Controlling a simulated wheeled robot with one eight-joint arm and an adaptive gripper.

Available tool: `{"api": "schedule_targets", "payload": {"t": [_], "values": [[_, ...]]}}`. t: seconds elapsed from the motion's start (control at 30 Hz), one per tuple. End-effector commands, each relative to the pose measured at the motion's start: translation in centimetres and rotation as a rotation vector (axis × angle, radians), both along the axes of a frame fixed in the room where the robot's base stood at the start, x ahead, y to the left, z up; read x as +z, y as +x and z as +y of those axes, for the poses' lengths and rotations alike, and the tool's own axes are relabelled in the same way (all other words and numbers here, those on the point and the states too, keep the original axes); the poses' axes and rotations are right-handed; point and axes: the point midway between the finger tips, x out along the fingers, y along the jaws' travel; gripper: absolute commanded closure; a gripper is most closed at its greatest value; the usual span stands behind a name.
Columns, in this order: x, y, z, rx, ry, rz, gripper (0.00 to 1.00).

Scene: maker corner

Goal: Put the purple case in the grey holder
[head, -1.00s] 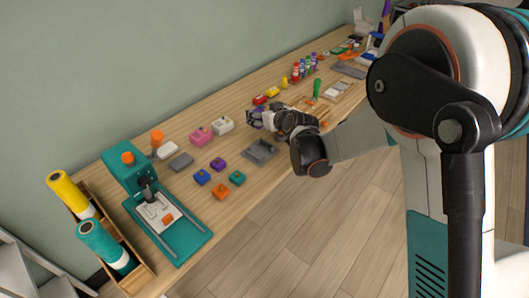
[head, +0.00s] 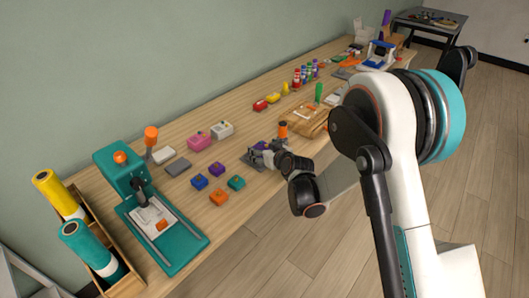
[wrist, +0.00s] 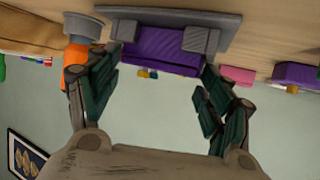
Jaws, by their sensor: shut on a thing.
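In the head view my gripper (head: 262,156) is low over the table at the holder's place and hides most of the holder. Only a bit of purple shows there.
Blue, purple, teal and orange small blocks (head: 218,196) lie to the left. Pink (head: 199,141) and white boxes sit behind. An orange-topped cylinder (head: 282,130) and a wooden tray (head: 304,118) stand close on the right. A teal press (head: 165,235) is far left.

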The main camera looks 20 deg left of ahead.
Motion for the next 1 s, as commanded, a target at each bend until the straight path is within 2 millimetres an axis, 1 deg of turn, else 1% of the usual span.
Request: {"api": "schedule_targets", "payload": {"t": [0.2,0.33,0.37,0.4,0.43,0.8,0.9,1.0], "values": [[0.08,-0.01,-0.01,0.000,0.000,0.000,0.53],[-0.23,-0.01,-0.01,0.000,0.000,0.000,0.53],[-0.19,-0.01,-0.01,0.000,0.000,0.000,0.20],[-0.18,-0.01,-0.01,0.000,0.000,0.000,0.11],[-0.18,-0.01,-0.01,0.000,0.000,0.000,0.07],[-0.15,-0.01,-0.01,0.000,0.000,0.000,0.07],[0.19,-0.02,-0.01,0.000,0.000,0.000,0.07],[0.77,-0.76,-0.74,-0.001,0.000,0.000,0.07]]}}
